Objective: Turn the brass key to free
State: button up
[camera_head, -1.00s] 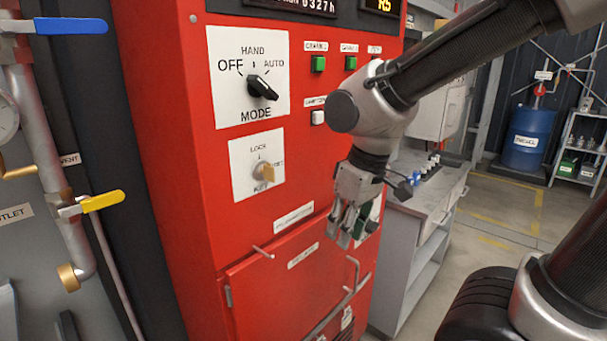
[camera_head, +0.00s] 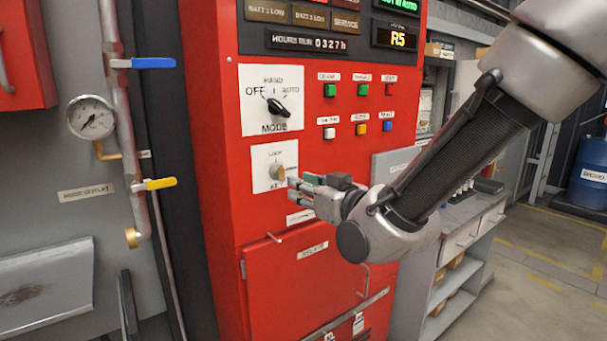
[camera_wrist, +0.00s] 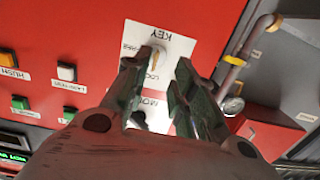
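The brass key (camera_head: 279,173) sits in a white plate (camera_head: 262,158) on the red cabinet front, with LOCK printed above it and KEY below. In the head view the key's exact angle is hard to tell. My gripper (camera_head: 296,184) is just right of the key, its fingers pointing left at the panel. In the wrist view, which is turned over, the key (camera_wrist: 156,57) shows between the two fingertips of my gripper (camera_wrist: 160,66). The fingers are apart, with a gap around the key. No contact is clear. The FREE mark is hidden in the head view.
The black MODE knob (camera_head: 278,108) is above the key plate. Several push buttons, including a white one (camera_head: 329,133), are to the right. A lower door with a handle (camera_head: 364,280) juts out below. A yellow-handled valve (camera_head: 154,184) stands left.

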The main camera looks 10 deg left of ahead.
aim_at(281, 174)
jog(key=w+a+r, duration=0.1)
jog(key=w+a, duration=0.4)
jog(key=a, duration=0.1)
jog(key=shift+w+r+t+y, duration=0.2)
jog(key=shift+r+t+y, duration=0.1)
jog(key=shift+r, duration=0.05)
jog(key=shift+c, duration=0.4)
grip_shut()
